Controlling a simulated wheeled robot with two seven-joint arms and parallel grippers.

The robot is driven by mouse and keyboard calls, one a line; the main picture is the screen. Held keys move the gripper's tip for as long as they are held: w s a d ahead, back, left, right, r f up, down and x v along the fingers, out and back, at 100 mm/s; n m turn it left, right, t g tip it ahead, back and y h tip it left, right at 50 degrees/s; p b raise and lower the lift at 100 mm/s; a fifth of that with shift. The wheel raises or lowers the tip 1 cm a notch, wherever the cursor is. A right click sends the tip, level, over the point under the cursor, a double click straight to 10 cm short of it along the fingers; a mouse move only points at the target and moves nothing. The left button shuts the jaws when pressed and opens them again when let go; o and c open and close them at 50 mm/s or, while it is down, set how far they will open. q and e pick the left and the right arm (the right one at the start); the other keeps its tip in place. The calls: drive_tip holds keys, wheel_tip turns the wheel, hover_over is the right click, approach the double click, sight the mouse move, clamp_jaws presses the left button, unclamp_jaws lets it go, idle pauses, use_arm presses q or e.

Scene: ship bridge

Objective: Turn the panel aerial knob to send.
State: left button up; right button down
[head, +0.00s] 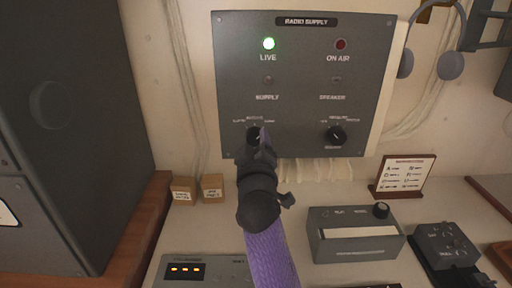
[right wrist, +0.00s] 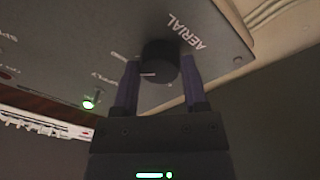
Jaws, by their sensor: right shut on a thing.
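The grey radio supply panel (head: 305,70) is upright on the back wall in the head view. Its lower left has a round black aerial knob (head: 251,132), partly hidden by my right gripper (head: 259,138). In the right wrist view the knob (right wrist: 160,62) sits between the two fingers of my right gripper (right wrist: 160,85), which is shut on it. The word AERIAL shows beside the knob. A short white mark on the knob points left in that view. The small position labels around the knob are too blurred to read. My left gripper is not in view.
A second black knob (head: 336,135) is at the panel's lower right. A green LIVE lamp (head: 268,44) is lit; the red ON AIR lamp (head: 341,44) looks dark. A printed card (head: 403,174) and a grey box (head: 352,243) stand on the desk below. A dark cabinet (head: 60,120) stands at left.

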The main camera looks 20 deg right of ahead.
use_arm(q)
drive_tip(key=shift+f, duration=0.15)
use_arm(e)
drive_tip(key=shift+f+m, duration=0.1)
drive_tip(key=shift+m, duration=0.2)
drive_tip(key=shift+c, duration=0.6)
unclamp_jaws()
